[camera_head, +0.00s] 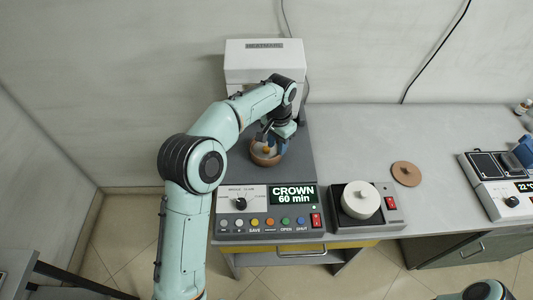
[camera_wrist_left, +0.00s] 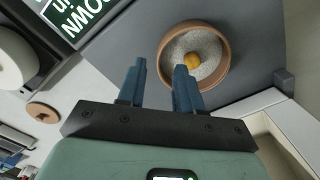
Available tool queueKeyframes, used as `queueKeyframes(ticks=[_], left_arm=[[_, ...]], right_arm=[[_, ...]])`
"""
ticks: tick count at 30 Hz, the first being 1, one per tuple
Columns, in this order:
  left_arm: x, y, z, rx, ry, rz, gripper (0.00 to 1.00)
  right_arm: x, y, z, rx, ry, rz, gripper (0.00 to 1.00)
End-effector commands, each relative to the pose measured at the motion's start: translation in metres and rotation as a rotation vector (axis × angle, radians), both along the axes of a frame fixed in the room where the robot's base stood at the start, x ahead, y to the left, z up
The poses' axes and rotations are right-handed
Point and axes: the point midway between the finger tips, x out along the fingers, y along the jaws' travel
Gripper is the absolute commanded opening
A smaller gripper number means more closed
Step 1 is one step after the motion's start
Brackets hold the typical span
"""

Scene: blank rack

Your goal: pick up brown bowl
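The brown bowl (camera_head: 264,161) sits on the dark grey plate of the device at the left end of the bench. In the left wrist view the bowl (camera_wrist_left: 229,58) holds grey grainy material and a small orange-yellow ball. My left gripper (camera_head: 272,136) is above the bowl and covers part of it in the head view. In the left wrist view its two blue fingers (camera_wrist_left: 159,70) are apart with nothing between them. One finger overlaps the bowl's near rim in that picture; I cannot tell whether it touches. My right gripper is not in view.
A white housing (camera_head: 265,62) stands behind the bowl, and a control panel (camera_head: 268,211) with buttons is in front. A white lidded cylinder (camera_head: 360,200) and a brown disc (camera_head: 406,174) are to the right. The bench (camera_head: 435,130) is clear behind the disc.

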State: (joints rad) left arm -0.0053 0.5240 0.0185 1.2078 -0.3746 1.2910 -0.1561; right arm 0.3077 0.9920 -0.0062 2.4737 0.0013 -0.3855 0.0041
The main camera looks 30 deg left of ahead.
Motion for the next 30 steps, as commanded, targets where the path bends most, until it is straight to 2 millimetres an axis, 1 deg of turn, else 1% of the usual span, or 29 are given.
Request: queueKeyframes(ticks=[5,9,13,16,22,23,24,26,30], left_arm=[[0.0,0.0,-0.012,0.0,0.003,0.0,0.35],[0.001,0.001,-0.034,-0.001,0.003,0.001,0.35],[0.002,0.0,-0.051,-0.002,0.001,0.0,0.35],[0.002,0.001,-0.056,-0.001,0.0,0.0,0.35],[0.003,0.001,-0.056,-0.001,-0.002,0.0,0.35],[0.002,0.0,-0.056,-0.001,-0.002,0.0,0.32],[0.002,0.0,-0.056,-0.001,-0.001,0.0,0.19],[0.002,0.0,-0.056,-0.001,-0.001,0.0,0.0],[0.003,0.001,-0.055,-0.001,-0.003,0.0,0.0]], right_arm=[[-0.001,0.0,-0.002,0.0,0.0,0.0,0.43],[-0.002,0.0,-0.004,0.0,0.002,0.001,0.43],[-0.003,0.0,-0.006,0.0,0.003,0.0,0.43],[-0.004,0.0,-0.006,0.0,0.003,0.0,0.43],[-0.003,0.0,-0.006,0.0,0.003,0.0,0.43],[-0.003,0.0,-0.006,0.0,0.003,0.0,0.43],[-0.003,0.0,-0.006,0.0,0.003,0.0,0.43],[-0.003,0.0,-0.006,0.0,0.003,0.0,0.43],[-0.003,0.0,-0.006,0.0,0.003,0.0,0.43]])
